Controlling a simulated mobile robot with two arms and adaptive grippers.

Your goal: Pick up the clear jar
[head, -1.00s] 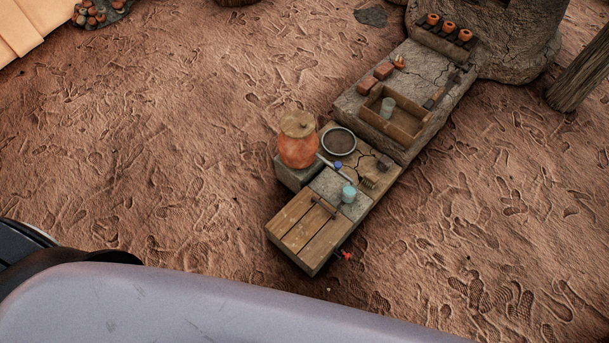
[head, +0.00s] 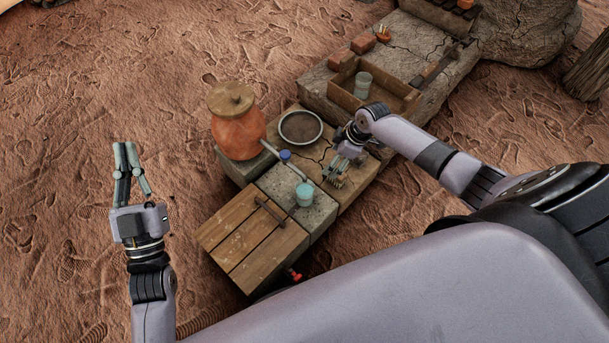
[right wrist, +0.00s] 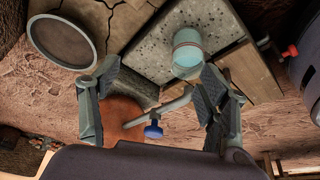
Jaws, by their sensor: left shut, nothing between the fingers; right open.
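A clear, pale greenish glass jar (head: 363,85) stands upright in a wooden box on the far part of the bench. A second small vessel, a pale blue cup (head: 304,195), stands on the grey stone slab nearer me; it also shows in the right wrist view (right wrist: 187,52). My right gripper (head: 338,172) is over the bench, between these two vessels. In the right wrist view its fingers (right wrist: 155,95) are spread and empty, with the cup beyond the right finger. My left gripper (head: 126,150) is shut and empty, over bare ground left of the bench.
An orange pot (head: 238,138) with a lid stands on a block left of the bench. A round dark pan (head: 301,127) and a blue-knobbed tap pipe (head: 286,156) are close to my right gripper. The wooden box (head: 398,105) has raised walls. Bricks (head: 363,43) lie behind it.

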